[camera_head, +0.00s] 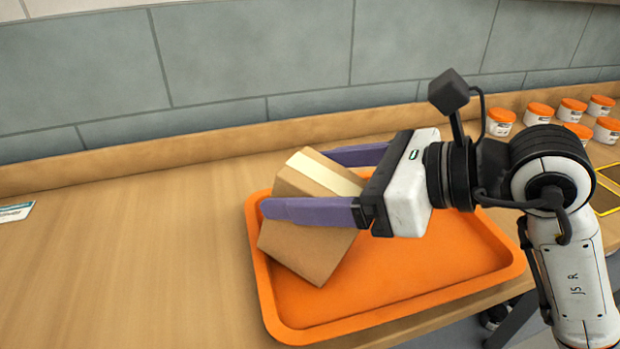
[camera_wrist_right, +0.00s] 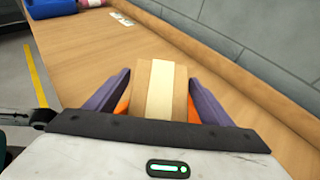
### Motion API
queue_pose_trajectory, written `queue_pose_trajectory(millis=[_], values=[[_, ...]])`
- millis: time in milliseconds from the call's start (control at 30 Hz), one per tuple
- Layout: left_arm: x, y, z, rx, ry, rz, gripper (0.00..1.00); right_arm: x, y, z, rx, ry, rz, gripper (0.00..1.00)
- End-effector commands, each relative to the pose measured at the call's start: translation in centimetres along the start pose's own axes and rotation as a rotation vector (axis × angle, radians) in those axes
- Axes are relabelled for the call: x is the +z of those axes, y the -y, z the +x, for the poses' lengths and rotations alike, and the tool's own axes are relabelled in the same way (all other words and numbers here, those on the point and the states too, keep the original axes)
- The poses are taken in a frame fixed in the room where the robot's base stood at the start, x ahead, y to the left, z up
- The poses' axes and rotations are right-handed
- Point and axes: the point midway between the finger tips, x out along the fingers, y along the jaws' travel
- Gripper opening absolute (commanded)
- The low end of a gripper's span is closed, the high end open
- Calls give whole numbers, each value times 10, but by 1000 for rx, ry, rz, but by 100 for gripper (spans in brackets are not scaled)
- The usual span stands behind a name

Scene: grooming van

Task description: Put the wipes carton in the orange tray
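The wipes carton (camera_head: 306,245) is a brown cardboard box with a pale strip along its top. It stands at the left end of the orange tray (camera_head: 440,272), turned at an angle and seemingly inside the rim. My right gripper (camera_head: 335,182) reaches in from the right, with one purple finger on each side of the carton. In the right wrist view the carton (camera_wrist_right: 160,92) sits between the fingers, with orange showing in a gap on both sides, so the gripper looks open around it. The carton's far side is partly hidden. My left gripper is out of view.
Several white jars with orange lids (camera_head: 538,112) stand at the back right, near yellow-edged items (camera_head: 608,190). A white card (camera_head: 16,212) lies at the far left. The wooden counter (camera_head: 130,270) left of the tray is clear. A tiled wall runs behind.

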Motion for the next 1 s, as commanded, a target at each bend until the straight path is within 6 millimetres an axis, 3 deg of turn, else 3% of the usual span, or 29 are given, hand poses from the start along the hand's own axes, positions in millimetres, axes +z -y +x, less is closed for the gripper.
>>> queue_pose_trajectory(millis=[267, 433, 700, 1000], values=[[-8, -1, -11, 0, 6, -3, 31, 16, 0, -7, 1, 1, 1, 75], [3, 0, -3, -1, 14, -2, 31, 9, 2, -44, -7, -1, -3, 75], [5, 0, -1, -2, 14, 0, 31, 9, 1, -101, -5, -2, -1, 75], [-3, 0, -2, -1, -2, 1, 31, 10, 0, -124, -1, -1, -1, 75]])
